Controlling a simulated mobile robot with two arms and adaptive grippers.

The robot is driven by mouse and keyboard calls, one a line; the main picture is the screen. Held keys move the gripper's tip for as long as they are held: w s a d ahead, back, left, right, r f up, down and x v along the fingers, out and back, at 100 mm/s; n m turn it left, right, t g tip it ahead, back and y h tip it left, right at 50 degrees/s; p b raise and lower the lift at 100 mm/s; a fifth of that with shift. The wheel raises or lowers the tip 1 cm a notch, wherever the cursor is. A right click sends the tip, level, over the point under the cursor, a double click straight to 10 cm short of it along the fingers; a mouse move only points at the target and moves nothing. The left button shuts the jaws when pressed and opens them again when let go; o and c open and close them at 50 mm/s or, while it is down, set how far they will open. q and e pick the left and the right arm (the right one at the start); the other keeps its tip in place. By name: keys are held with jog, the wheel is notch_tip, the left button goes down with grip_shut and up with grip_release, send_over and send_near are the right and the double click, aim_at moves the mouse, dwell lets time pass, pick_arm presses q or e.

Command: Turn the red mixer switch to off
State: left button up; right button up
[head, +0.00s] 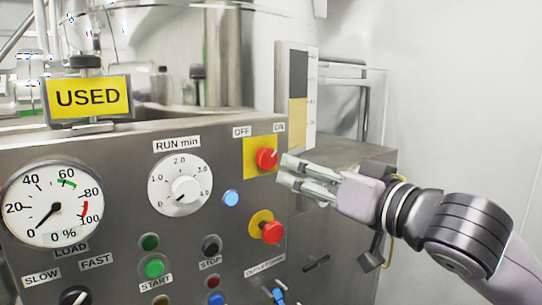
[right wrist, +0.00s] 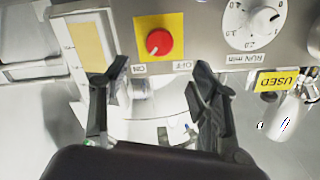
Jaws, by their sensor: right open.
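The red mixer switch (head: 266,158) is a round knob on a yellow plate on the steel panel, with OFF at its upper left and ON at its upper right. Its white mark points up-right, toward ON. The right wrist view shows the panel upside down; there the red knob (right wrist: 159,42) has its mark toward the ON label. My right gripper (head: 284,172) is just right of the knob in the head view, fingers pointing left at it. In the wrist view its open fingers (right wrist: 155,72) are spread apart, with nothing between them and the knob beyond their tips. My left gripper is out of view.
A red button on a yellow base (head: 271,232) sits below the switch. A blue lamp (head: 231,198) and the RUN min dial (head: 180,185) are to the left. A yellow USED sign (head: 88,98) stands on the panel top. A level gauge (head: 299,95) rises behind the switch.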

aim_at(270, 159)
jog(key=p+x, duration=0.2)
jog(key=x, duration=0.8)
jog(key=shift+w+a, duration=0.15)
jog(key=shift+w, duration=0.15)
jog(key=shift+c, duration=0.6)
jog(key=c, duration=1)
